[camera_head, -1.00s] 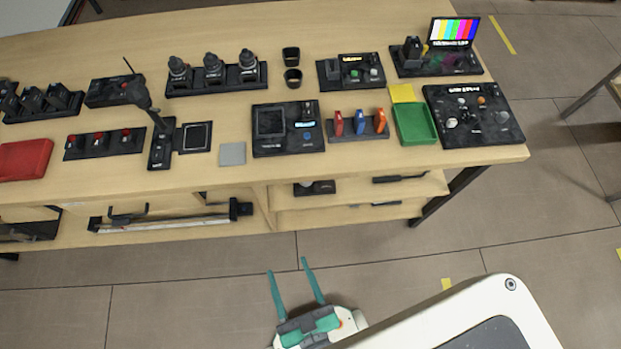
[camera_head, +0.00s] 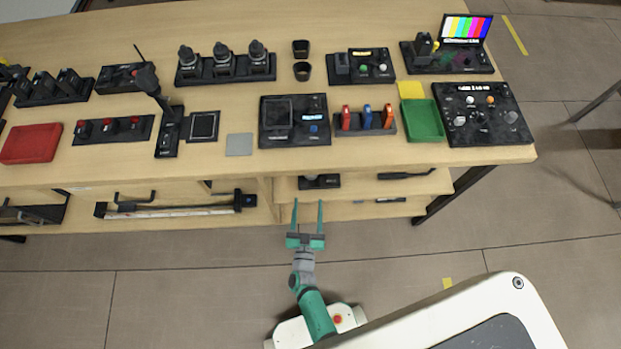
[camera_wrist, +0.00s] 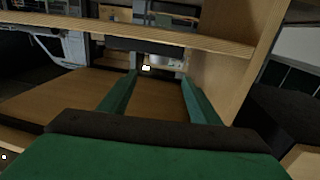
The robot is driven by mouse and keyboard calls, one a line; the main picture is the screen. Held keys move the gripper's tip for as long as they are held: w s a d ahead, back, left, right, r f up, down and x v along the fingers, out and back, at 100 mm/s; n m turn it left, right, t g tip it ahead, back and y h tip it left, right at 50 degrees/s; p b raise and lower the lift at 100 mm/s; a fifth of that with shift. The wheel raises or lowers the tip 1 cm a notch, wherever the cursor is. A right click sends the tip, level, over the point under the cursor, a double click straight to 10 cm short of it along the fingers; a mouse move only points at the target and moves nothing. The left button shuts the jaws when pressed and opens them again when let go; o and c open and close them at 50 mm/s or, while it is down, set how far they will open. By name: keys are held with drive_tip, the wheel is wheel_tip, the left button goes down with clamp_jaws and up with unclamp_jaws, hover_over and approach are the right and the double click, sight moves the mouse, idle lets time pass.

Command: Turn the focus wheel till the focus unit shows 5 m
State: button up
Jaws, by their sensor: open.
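Several black units with small displays stand on the wooden bench; their text is too small to read, so I cannot tell for sure which is the focus unit. One has a dark screen, a small lit display and a blue knob (camera_head: 313,129). Another, further back, has a yellow-lit display (camera_head: 362,54) and a green knob. A dark panel (camera_head: 483,113) with several knobs stands at the right end. My gripper (camera_head: 308,202) is open and empty in front of the bench, below its top edge. In the wrist view its two fingers (camera_wrist: 160,80) are apart with nothing between them.
The bench top (camera_head: 110,165) is crowded, with a clear strip at its front edge. Shelves (camera_head: 350,186) under it hold dark items near my fingertips. A green tray (camera_head: 424,120), a red tray (camera_head: 31,143) and colour-bar monitor (camera_head: 467,28) stand on top. The floor in front is free.

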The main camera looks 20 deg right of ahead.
sight(310, 178)
drive_tip(key=x, duration=1.1)
drive_tip(key=shift+w+d+f, duration=0.15)
drive_tip(key=shift+f, duration=0.05)
drive_tip(key=shift+c, duration=0.6)
drive_tip(key=c, duration=0.9)
